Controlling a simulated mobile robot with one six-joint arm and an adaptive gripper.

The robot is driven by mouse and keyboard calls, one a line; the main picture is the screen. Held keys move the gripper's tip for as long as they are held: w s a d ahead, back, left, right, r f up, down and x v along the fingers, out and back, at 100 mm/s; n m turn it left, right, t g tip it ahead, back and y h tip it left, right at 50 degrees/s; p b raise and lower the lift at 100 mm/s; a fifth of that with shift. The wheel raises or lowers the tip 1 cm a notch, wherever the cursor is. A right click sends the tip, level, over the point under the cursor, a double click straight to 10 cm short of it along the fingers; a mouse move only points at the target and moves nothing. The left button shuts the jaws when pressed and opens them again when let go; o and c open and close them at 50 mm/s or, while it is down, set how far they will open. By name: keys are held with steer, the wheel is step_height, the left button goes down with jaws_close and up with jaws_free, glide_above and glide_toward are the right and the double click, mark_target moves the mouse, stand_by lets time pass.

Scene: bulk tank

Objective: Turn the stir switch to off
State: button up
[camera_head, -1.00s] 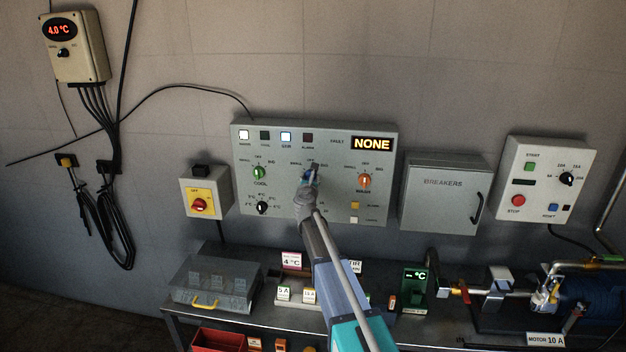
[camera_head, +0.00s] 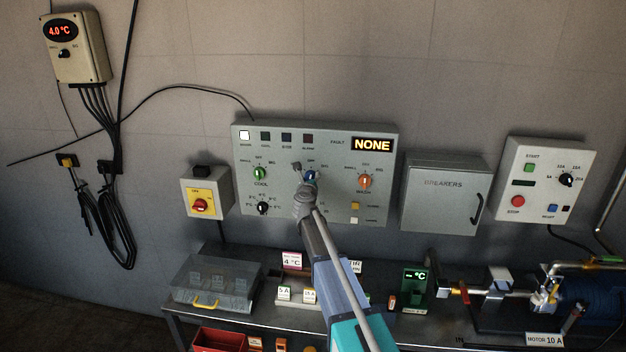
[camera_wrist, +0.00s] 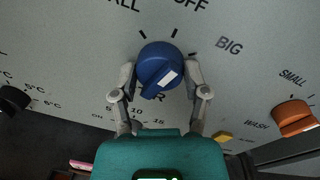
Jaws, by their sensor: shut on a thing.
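The stir switch is a blue round knob (camera_wrist: 158,62) with a raised grip and a white mark, in the middle of the grey control panel (camera_head: 330,205). It also shows in the head view (camera_head: 311,175), partly covered by my gripper. My gripper (camera_wrist: 160,76) is shut on the knob, one finger on each side. The white mark is on the lower right of the knob face in the wrist view. The OFF label (camera_wrist: 190,4) and BIG label (camera_wrist: 229,46) lie above and right of it. The stir lamp (camera_head: 286,138) is dark.
The green cool knob (camera_head: 260,173) is left of the stir knob and the orange knob (camera_head: 365,181) right. A black knob (camera_head: 262,208) sits lower left. The fault display (camera_head: 372,144) reads NONE. A bench with boxes and labels stands below.

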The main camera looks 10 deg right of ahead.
steer(key=shift+d+n+h, duration=0.1)
steer(key=shift+n+h, duration=0.2)
steer(key=shift+n, duration=0.9)
steer(key=o, duration=1.1)
steer(key=shift+d, duration=0.1)
steer(key=shift+c, duration=0.2)
steer(key=shift+o, duration=0.5)
